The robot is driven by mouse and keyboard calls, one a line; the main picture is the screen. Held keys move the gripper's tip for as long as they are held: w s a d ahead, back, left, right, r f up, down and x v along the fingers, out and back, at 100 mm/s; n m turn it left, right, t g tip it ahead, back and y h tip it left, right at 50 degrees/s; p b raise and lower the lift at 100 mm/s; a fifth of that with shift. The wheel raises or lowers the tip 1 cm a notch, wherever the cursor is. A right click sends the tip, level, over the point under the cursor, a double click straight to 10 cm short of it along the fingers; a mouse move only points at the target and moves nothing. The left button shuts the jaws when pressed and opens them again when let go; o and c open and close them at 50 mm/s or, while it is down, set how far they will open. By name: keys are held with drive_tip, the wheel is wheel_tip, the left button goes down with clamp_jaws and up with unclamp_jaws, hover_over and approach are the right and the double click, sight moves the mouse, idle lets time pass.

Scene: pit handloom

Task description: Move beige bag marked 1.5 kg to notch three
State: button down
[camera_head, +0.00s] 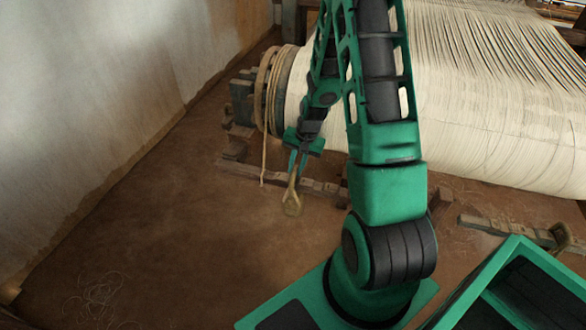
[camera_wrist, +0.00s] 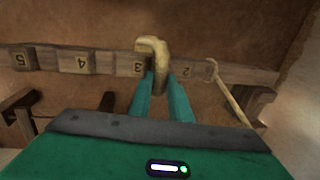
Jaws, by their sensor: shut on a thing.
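My gripper (camera_head: 297,162) is shut on the beige bag (camera_head: 291,202), which hangs below the fingers by its loop. Its weight marking is not readable. In the wrist view, the bag's pale loop (camera_wrist: 152,46) is at my fingertips, over the wooden notch bar (camera_wrist: 112,62) beside the gap between blocks 3 and 4. Block 3 (camera_wrist: 138,67) is partly covered by the loop and a finger. I cannot tell whether the bag touches the bar. The bar also shows behind the bag in the head view (camera_head: 325,187).
A rope (camera_wrist: 232,103) reaches the bar near block 2 (camera_wrist: 186,73). The warp roller (camera_head: 292,92) and white threads (camera_head: 470,95) stand behind. A wall (camera_head: 90,90) is at left. A green-rimmed bin (camera_head: 505,255) is at right. The left floor is mostly clear.

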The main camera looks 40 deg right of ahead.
drive_tip(key=c, duration=1.6)
unclamp_jaws()
drive_tip(key=shift+f, duration=0.15)
drive_tip(key=shift+o, duration=0.2)
wheel_tip(320, 180, up, 11)
drive_tip(key=s+d, duration=0.1)
drive_tip(key=shift+s+d+f, duration=0.15)
drive_tip(key=shift+s+f, duration=0.05)
drive_tip(key=shift+s, duration=0.05)
